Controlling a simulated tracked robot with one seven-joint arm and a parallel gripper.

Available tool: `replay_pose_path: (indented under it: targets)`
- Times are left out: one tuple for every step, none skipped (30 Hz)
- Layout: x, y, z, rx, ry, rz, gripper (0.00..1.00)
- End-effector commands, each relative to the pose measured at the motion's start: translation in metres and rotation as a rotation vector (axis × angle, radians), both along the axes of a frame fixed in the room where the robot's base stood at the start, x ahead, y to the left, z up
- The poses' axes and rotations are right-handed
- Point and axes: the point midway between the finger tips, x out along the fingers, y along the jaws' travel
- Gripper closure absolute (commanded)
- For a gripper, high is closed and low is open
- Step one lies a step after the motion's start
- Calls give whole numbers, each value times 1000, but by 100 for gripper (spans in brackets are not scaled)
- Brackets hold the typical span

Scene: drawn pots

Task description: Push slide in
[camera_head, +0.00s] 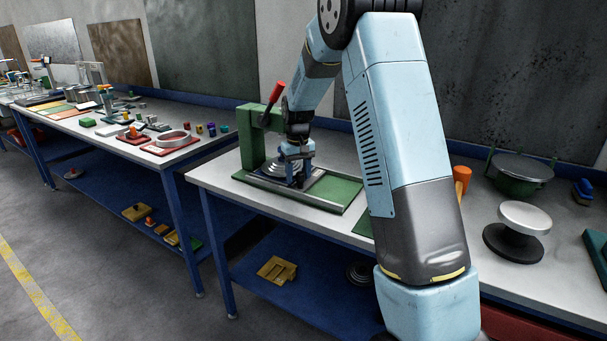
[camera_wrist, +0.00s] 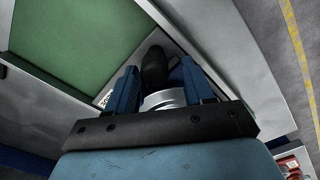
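A green press-like fixture (camera_head: 251,138) with a red-handled lever (camera_head: 276,92) stands on the middle bench. Its base (camera_head: 337,190) is green, with pale metal rails along it. A round stepped metal part (camera_head: 283,168) sits on the base beside the upright. My gripper (camera_head: 298,182) points down over the rails, right of the upright, and hides part of the slide. In the wrist view, my blue fingers (camera_wrist: 160,72) stand apart on both sides of a dark rounded piece (camera_wrist: 155,65) and a silver cylindrical piece (camera_wrist: 163,99). I cannot tell whether the fingers touch either piece.
My arm covers the middle of the bench. To its right are a dark-based white disc (camera_head: 525,217), a green pot (camera_head: 519,172) and an orange-handled item (camera_head: 461,178). A second bench (camera_head: 112,135) with many small parts stands left. Blue lower shelves hold yellow pieces (camera_head: 277,270).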

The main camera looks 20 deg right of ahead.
Motion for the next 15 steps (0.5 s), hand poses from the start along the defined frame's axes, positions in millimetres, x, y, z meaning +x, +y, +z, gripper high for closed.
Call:
replay_pose_path:
  targets:
    - [0,-1,0,0,1,-1,46]
    - [-1,-1,-1,0,2,-1,46]
    - [-1,-1,-1,0,3,-1,46]
    - [-1,-1,-1,0,3,-1,46]
    - [-1,-1,-1,-1,4,-1,46]
    - [-1,-1,-1,-1,4,-1,46]
    - [-1,-1,-1,-1,5,-1,46]
    - [-1,-1,0,-1,5,-1,46]
    - [-1,-1,1,-1,5,-1,46]
    - [-1,-1,3,-1,4,-1,46]
    - [-1,-1,6,-1,4,-1,46]
    - [-1,-1,10,0,3,-1,46]
    - [-1,-1,13,-1,4,-1,46]
    - [-1,-2,18,-1,4,-1,46]
    - [-1,-2,24,0,3,-2,46]
